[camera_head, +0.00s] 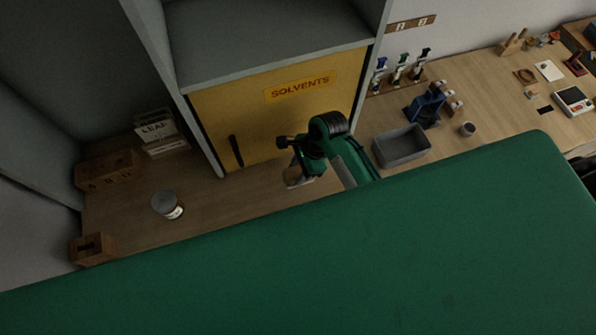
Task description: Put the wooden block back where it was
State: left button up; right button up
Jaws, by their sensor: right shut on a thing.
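My right gripper (299,158) is at the bench in front of the yellow SOLVENTS door, near its lower right part. It is shut on a small brownish piece, which looks like the wooden block (292,177); the gripper partly covers it. The block is low, near the bench top, but I cannot tell if it touches. My left gripper is not in view.
The yellow door (290,115) with a dark handle is closed behind the gripper. A grey bin (402,147) stands to the right. At left are a lidded jar (167,205), a slotted wooden box (92,248) and a LEAF box (158,130). The lower view is blocked.

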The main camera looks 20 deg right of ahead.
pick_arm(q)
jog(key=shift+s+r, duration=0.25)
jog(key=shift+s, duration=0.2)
pick_arm(e)
jog(key=shift+f, duration=1.15)
jog(key=shift+f, duration=0.1)
jog(key=o, duration=1)
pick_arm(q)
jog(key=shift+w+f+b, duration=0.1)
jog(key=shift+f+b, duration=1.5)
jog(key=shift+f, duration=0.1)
pick_arm(e)
jog(key=shift+v, duration=6.1)
